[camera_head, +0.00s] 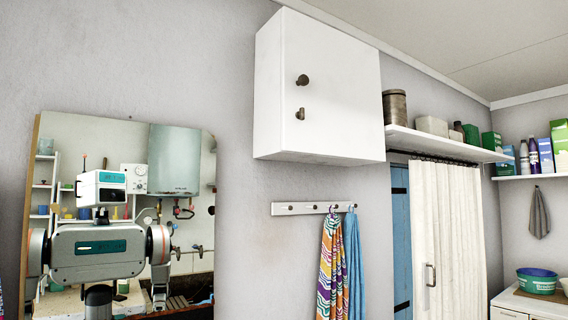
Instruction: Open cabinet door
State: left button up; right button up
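A white wall cabinet (345,95) hangs high on the grey wall, a little right of the middle of the head view. Its front door (348,90) looks shut, flush with the box. The door has a dark round knob (302,80) near its left edge and a smaller dark knob or latch (300,112) below it. Neither of my grippers shows directly in this view, and nothing touches the cabinet.
A mirror (185,240) at the left reflects my head and body. Below the cabinet is a hook rail (290,209) with a patterned towel (328,265) and a blue towel (353,265). A loaded shelf (440,146) and a white curtain (455,235) are to the right.

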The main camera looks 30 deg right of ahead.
aim_at(331, 73)
jog(key=l, duration=0.9)
jog(key=l+u, duration=0.1)
jog(key=l, duration=0.8)
jog(key=k+l+u, duration=0.1)
jog(key=l, duration=1.7)
